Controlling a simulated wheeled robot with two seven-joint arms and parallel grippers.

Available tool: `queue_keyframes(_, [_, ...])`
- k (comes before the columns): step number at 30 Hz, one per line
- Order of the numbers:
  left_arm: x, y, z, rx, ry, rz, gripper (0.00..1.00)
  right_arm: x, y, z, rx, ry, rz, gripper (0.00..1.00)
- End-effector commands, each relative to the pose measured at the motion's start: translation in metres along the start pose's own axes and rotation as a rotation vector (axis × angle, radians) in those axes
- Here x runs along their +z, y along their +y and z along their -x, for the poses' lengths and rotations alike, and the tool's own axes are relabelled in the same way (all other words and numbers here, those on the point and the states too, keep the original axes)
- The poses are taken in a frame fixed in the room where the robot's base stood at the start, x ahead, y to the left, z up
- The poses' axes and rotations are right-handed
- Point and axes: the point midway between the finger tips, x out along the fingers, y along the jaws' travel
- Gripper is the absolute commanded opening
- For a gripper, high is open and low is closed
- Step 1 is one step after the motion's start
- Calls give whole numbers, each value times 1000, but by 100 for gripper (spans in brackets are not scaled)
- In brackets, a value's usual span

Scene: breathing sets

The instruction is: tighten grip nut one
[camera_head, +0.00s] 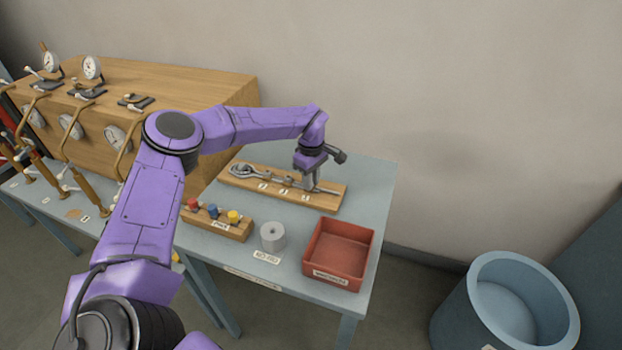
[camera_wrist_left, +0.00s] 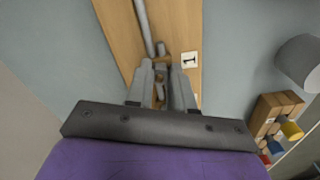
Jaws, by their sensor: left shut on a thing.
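The board has small numbered labels; a label reading 1 (camera_wrist_left: 190,60) shows in the left wrist view. My left gripper (camera_head: 311,184) points down at the right part of the board. The fingers hide most of the gripped part. I cannot make out a grip nut. My right gripper is out of view.
A wooden block with red, blue and yellow knobs (camera_head: 233,216), a grey cylinder (camera_head: 272,237) and a red tray (camera_head: 312,259) stand in front of the board. A wooden cabinet with gauges (camera_head: 190,82) is at the left. A blue bin (camera_head: 474,304) stands at the right.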

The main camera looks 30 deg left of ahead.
Motion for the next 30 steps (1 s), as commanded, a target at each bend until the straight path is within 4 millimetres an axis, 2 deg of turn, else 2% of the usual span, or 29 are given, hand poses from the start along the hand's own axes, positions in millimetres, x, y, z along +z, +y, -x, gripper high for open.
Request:
queue_keyframes(3, [-2,2,3,9,4,0,0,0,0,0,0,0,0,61])
queue_keyframes(4, [-2,2,3,9,4,0,25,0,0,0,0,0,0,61])
queue_keyframes(6, [-1,2,3,8,3,0,48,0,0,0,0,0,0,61])
queue_keyframes(14, [0,1,1,4,2,-1,48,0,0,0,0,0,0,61])
queue_keyframes(17, [0,2,7,6,2,-1,48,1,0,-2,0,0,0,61])
queue_keyframes(20, [0,2,24,9,1,-1,48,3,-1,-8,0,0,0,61])
queue_keyframes(27, [-1,1,81,8,3,1,48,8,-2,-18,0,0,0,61])
queue_keyframes(30, [-1,1,97,6,3,1,48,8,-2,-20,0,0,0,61])
